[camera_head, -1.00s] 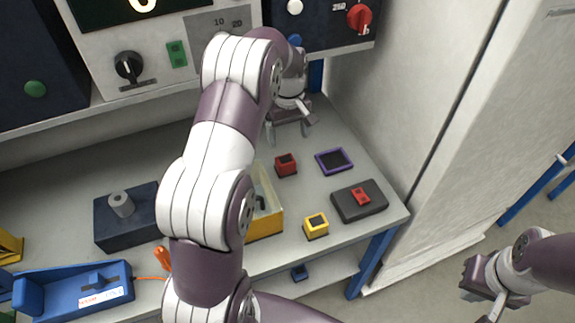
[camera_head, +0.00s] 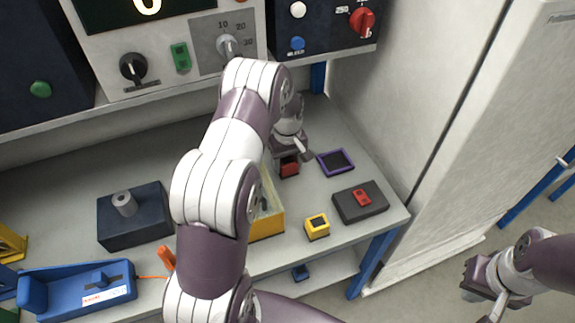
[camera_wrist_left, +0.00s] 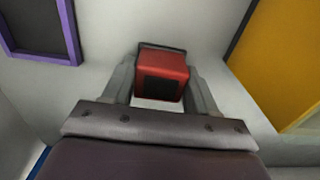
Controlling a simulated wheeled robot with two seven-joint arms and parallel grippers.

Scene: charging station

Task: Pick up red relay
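The red relay (camera_head: 290,169) is a small red block with a dark face, on the grey bench top. My left gripper (camera_head: 290,160) is down over it, partly hidden behind my own arm and wrist. In the left wrist view the red relay (camera_wrist_left: 160,76) sits between the two fingers of my left gripper (camera_wrist_left: 162,80), one on each side. The fingers look spread, and whether they touch its sides is hard to tell. My right gripper (camera_head: 480,292) is at the lower right, away from the bench, its fingers partly cut off by the frame edge.
A purple-framed block (camera_head: 336,162) lies right of the relay. A yellow block (camera_head: 317,227) and a dark box with a red top piece (camera_head: 360,203) are nearer the front. A yellow bin (camera_head: 266,226) stands left, partly behind my arm. The instrument panel (camera_head: 205,55) rises behind.

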